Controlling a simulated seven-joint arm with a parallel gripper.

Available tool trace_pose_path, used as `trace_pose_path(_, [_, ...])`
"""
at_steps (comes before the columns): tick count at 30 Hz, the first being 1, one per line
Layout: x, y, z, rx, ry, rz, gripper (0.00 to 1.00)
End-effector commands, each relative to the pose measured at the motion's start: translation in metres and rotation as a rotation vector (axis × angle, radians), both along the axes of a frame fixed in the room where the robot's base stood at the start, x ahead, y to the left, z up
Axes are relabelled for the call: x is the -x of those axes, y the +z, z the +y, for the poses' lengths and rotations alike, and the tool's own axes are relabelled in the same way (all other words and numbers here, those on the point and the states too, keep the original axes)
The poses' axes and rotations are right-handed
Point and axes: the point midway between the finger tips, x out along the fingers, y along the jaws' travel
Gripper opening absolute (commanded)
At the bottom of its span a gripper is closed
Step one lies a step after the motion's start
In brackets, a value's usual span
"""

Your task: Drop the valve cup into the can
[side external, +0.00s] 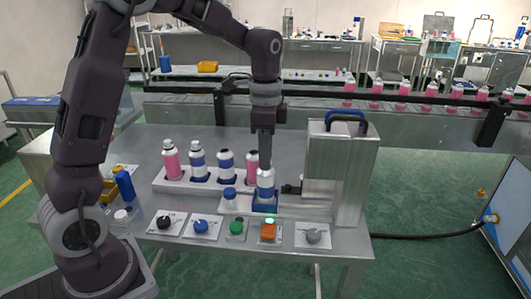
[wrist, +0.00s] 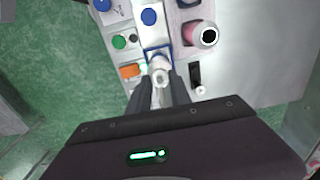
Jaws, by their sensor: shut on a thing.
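A white and blue can (side external: 265,187) stands upright in a blue holder (side external: 264,207) on the bench, left of the metal crimping machine (side external: 335,175). My gripper (side external: 266,166) points straight down, directly over the can's mouth. In the wrist view my gripper (wrist: 161,88) is shut on a small pale piece, the valve cup (wrist: 160,78), in line with the can. The fingers largely hide the cup in the side view, and I cannot tell whether it touches the can's rim. The blue holder also shows in the wrist view (wrist: 148,50).
A white rack (side external: 160,182) behind the can holds several pink or blue bottles (side external: 198,160). In front lie control plates, including a green button (side external: 237,228) and an orange switch (side external: 268,231). A conveyor runs behind.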

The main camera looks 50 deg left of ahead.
Motion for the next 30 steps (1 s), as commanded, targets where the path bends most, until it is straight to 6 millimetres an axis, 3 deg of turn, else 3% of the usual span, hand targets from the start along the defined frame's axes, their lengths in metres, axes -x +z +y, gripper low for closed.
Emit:
trace_pose_path(25, [0.0, -0.0028, 0.0001, 0.0, 0.0, 0.0, 0.08])
trace_pose_path(26, [0.0, -0.0028, 0.0001, 0.0, 0.0, 0.0, 0.28])
trace_pose_path(29, [0.0, -0.0028, 0.0001, 0.0, 0.0, 0.0, 0.48])
trace_pose_path(30, [0.0, -0.0028, 0.0001, 0.0, 0.0, 0.0, 0.5])
